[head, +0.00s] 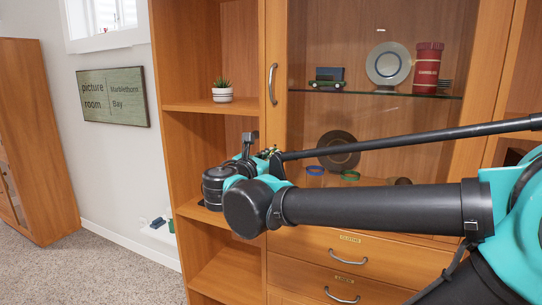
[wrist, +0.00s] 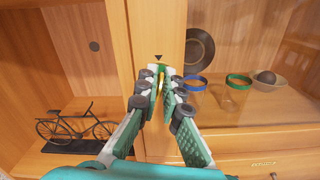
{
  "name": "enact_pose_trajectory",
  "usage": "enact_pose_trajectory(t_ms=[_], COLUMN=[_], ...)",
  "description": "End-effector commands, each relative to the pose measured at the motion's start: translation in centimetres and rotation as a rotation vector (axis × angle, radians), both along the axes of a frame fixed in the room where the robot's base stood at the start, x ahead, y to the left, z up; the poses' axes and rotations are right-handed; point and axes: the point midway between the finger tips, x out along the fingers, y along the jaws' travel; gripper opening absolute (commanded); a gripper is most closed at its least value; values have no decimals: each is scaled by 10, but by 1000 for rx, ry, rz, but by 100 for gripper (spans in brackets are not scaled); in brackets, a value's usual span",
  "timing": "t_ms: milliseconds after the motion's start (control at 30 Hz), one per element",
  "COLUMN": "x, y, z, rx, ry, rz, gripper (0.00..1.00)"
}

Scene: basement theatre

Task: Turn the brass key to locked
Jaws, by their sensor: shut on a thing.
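The brass key (wrist: 161,80) shows as a small yellow piece between my fingertips in the wrist view, at the wooden stile of the glass-doored cabinet. My gripper (wrist: 161,84) is shut on it, and the fingers hide most of the key. A small dark triangle mark sits on the wood just above the fingertips. The lock face is hidden, so I cannot tell the key's angle. In the head view my gripper (head: 269,153) reaches the cabinet's door edge below the curved metal handle (head: 272,84), and the key is too small to make out.
Behind the glass are a dark plate (wrist: 200,48), a blue-rimmed glass (wrist: 193,90), a green-rimmed glass (wrist: 236,92) and a bowl (wrist: 269,82). A model bicycle (wrist: 75,127) stands on the open shelf to the left. Drawers with handles (head: 347,257) lie below.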

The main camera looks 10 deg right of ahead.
Motion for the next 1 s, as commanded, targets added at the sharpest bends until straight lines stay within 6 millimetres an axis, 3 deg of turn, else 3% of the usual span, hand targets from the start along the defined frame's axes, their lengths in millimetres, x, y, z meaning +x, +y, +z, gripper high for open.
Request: enact_pose_trajectory(t_ms=[1000], x=[-2], y=[-3], z=[-3], rx=[776], ry=[-564], rz=[0], gripper=[0])
